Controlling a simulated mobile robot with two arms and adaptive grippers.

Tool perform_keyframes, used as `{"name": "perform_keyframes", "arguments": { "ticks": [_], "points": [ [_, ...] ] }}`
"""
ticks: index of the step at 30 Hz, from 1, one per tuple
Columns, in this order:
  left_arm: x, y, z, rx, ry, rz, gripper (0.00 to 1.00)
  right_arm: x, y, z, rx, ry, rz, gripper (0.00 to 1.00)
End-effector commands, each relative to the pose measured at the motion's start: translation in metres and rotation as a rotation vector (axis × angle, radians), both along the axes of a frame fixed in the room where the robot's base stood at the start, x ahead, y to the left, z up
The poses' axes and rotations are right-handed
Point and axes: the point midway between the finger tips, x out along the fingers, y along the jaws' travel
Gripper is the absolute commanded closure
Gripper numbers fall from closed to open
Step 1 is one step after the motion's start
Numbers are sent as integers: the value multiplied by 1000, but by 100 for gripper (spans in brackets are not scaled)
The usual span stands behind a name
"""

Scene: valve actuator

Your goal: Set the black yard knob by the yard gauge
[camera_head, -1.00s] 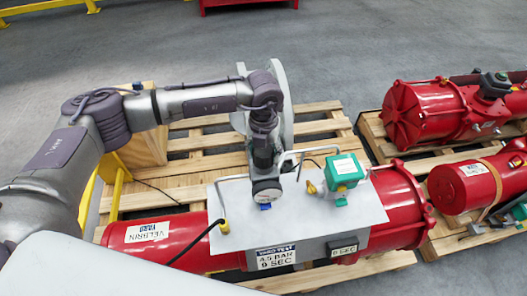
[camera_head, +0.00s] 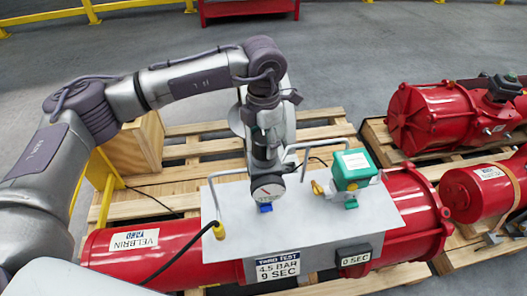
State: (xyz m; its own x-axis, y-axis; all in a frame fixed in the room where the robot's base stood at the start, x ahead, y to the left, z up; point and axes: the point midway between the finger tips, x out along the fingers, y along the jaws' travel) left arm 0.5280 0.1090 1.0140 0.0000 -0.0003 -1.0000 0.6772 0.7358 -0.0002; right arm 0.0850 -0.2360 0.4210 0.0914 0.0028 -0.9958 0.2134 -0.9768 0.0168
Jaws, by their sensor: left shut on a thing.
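My left gripper (camera_head: 264,158) reaches straight down from above, just behind the yard gauge (camera_head: 267,192), and is shut. What it holds, seemingly the black yard knob, is hidden behind the gauge and the fingers. The gauge has a round white face with a small red mark, too small to read. A blue part (camera_head: 265,208) sits below it. The gauge stands on a pale plate (camera_head: 330,225) on the red actuator (camera_head: 405,215). A sign (camera_head: 278,269) reads "YARD TEST 4.5 BAR 9 SEC". A dark display (camera_head: 354,260) seems to read "0 SEC". My right gripper is not in view.
A green-topped unit (camera_head: 352,169), a brass fitting (camera_head: 319,189) and grey pipes (camera_head: 213,190) stand close around the gauge. A black cable runs left from a yellow fitting (camera_head: 219,231). More red actuators (camera_head: 430,117) lie at the right on pallets.

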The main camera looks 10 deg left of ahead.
Motion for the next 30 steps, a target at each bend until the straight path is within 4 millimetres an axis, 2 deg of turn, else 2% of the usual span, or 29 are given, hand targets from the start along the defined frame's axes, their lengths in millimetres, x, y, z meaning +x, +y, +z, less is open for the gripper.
{"name": "perform_keyframes", "arguments": {
  "ticks": [1,12,21,30],
  "points": [
    [1,0,-7,0,-3,-45,74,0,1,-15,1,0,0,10],
    [1,1,-5,1,-1,-378,74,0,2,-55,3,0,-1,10],
    [1,1,-2,1,-1,-565,74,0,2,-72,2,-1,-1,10],
    [1,1,-1,1,-1,-646,74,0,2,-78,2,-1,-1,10]
  ]
}}
